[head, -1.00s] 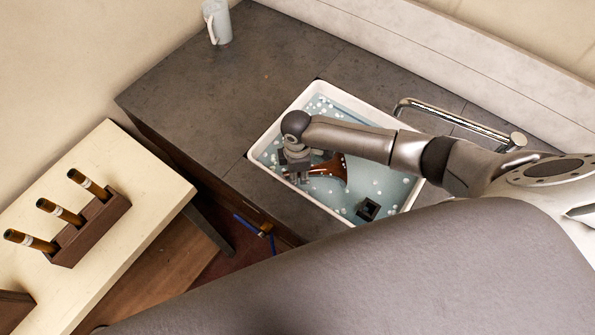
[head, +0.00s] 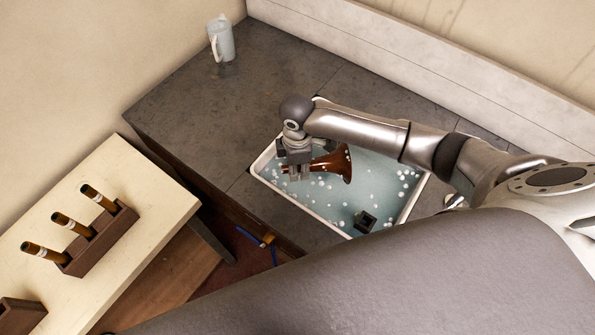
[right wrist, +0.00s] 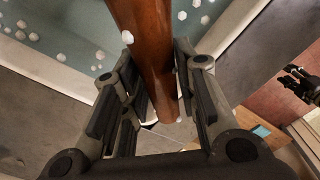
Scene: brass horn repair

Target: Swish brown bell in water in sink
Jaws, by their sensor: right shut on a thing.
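The brown bell (head: 333,163) is held sideways over the left part of the sink, its flared end pointing right. My right gripper (head: 299,174) is shut on its narrow end. In the right wrist view the brown bell (right wrist: 150,45) runs between the two fingers of the right gripper (right wrist: 158,105). The white-rimmed sink (head: 318,213) holds bluish water (head: 385,180) with white foam bits. I cannot tell whether the bell touches the water. My left gripper is not in view.
A small dark square block (head: 365,221) sits in the sink. A pale pitcher (head: 221,40) stands at the back of the grey counter (head: 200,115). A wooden rack (head: 103,240) with brown tubes stands on the cream table (head: 150,190). The counter's left part is clear.

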